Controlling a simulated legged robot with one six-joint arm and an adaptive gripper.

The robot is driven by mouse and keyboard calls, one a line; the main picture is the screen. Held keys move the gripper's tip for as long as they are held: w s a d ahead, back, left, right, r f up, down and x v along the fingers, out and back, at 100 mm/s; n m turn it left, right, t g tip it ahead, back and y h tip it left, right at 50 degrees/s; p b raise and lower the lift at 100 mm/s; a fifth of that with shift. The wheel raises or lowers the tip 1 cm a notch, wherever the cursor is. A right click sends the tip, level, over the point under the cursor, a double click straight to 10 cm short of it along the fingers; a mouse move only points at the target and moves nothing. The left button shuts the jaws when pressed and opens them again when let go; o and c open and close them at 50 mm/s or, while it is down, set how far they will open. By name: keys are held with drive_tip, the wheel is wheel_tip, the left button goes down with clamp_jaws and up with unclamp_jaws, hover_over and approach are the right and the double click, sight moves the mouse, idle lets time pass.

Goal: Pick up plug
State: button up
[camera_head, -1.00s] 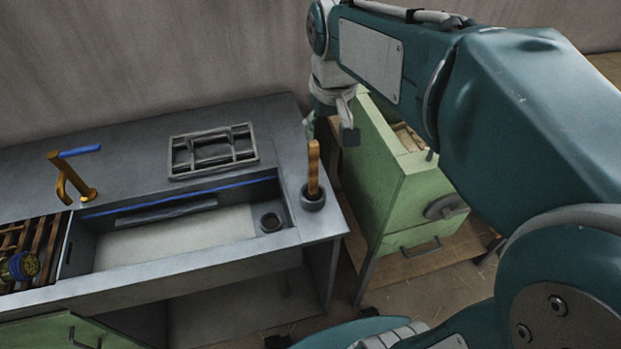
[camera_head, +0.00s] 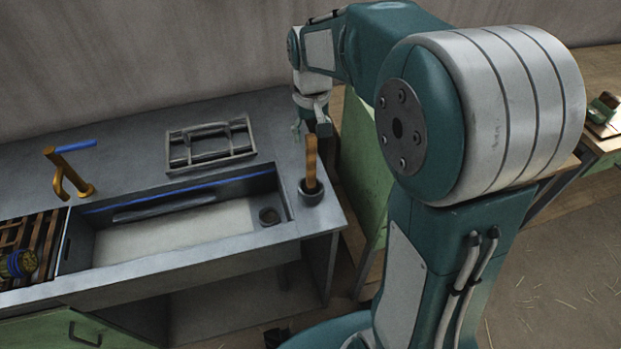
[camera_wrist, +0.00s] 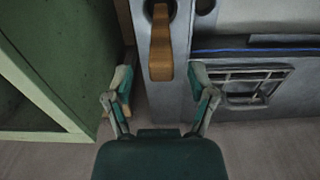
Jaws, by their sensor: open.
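What looks like the plug, an upright wooden handle (camera_head: 311,158) in a round grey base (camera_head: 311,192), stands at the right end of the grey sink counter. In the wrist view the wooden handle (camera_wrist: 161,50) lies ahead of the fingers, roughly centred between them. My gripper (camera_wrist: 162,84) is open and empty, its two green-tipped fingers spread apart. In the head view my gripper (camera_head: 314,122) is just behind and above the handle's top, over the counter's right edge. Whether it touches the handle cannot be told.
The sink basin (camera_head: 170,235), with a round drain hole (camera_head: 269,216), lies left of the handle. A grey rack (camera_head: 211,144) lies behind the basin and an orange tap (camera_head: 68,175) stands further left. A green cabinet (camera_head: 362,170) stands close on the right.

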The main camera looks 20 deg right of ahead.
sight(310, 147)
wheel_tip(310, 147, down, 4)
drive_tip(key=shift+a, duration=0.1)
clamp_jaws()
drive_tip(key=shift+r, duration=0.15)
idle(0.3)
